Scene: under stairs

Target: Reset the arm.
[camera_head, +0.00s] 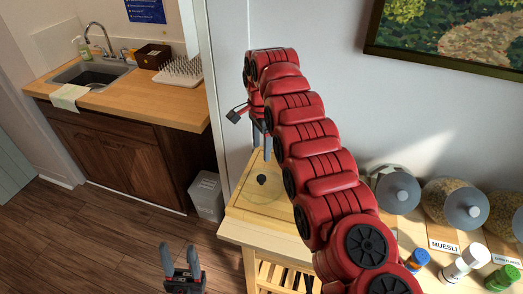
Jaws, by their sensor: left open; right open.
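My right arm (318,160), red and segmented, reaches up from the bottom right across the wooden table (234,229). Its gripper (261,152) points down above the left part of the table, partly hidden behind the arm. It is open, with nothing seen between its fingers. Below it, a clear round lid with a black knob (262,180) lies on the table; the gripper looks apart from it. My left gripper (178,248) shows at the bottom, left of the table and in front of the floor. Its two fingers point up, open and empty.
Glass jars with grey lids (395,190), a white bottle (464,264) and smaller containers stand on the table's right. A wall with a framed picture (450,35) is behind. A sink counter (125,97) and a white bin (207,196) are at left. The wooden floor (75,240) is clear.

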